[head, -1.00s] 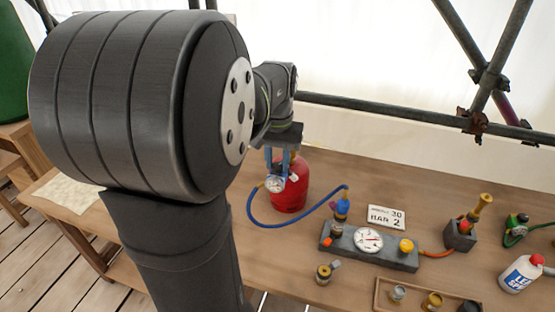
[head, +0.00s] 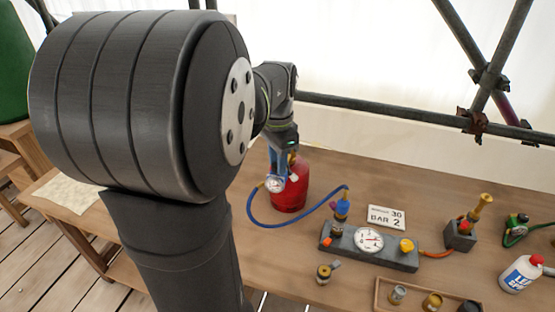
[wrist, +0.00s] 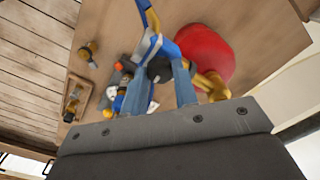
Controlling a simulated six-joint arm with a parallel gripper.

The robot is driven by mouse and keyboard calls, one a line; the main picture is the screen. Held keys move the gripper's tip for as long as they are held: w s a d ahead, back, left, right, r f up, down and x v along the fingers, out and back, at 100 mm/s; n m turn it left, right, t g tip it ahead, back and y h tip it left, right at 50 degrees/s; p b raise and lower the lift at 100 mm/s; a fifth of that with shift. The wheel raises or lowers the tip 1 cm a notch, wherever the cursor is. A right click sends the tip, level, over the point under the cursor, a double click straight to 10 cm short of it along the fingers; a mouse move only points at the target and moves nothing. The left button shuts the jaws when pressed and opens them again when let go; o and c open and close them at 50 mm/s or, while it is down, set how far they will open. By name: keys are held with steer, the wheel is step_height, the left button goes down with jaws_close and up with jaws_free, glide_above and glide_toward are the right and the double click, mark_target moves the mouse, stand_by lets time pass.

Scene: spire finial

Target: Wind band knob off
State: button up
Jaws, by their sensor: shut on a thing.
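My gripper (head: 276,165) points down over the regulator on the red gas cylinder (head: 290,197), which stands on the bench. In the wrist view its two blue fingers (wrist: 160,88) are shut on a dark round knob (wrist: 158,70). The fingers hide the knob in the head view. A small round gauge (head: 274,184) sits just below the fingertips. A blue hose (head: 262,221) runs from the regulator to the grey manifold block (head: 395,259). The red cylinder also shows close beside the fingers in the wrist view (wrist: 205,50).
The manifold carries a dial gauge (head: 369,239), a blue knob (head: 342,205) and a yellow knob (head: 406,245). A placard (head: 386,217), a torch in a stand (head: 463,234), a wooden tray (head: 380,295) and a white bottle (head: 521,273) stand around it. Scaffold poles (head: 400,115) cross behind.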

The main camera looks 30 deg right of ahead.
steer(key=shift+m, duration=0.4)
steer(key=o, duration=1)
step_height(320, 180, up, 17)
steer(key=shift+r, duration=0.2)
stand_by(0.3)
step_height(320, 180, down, 18)
steer(key=shift+r, duration=0.25)
stand_by(0.4)
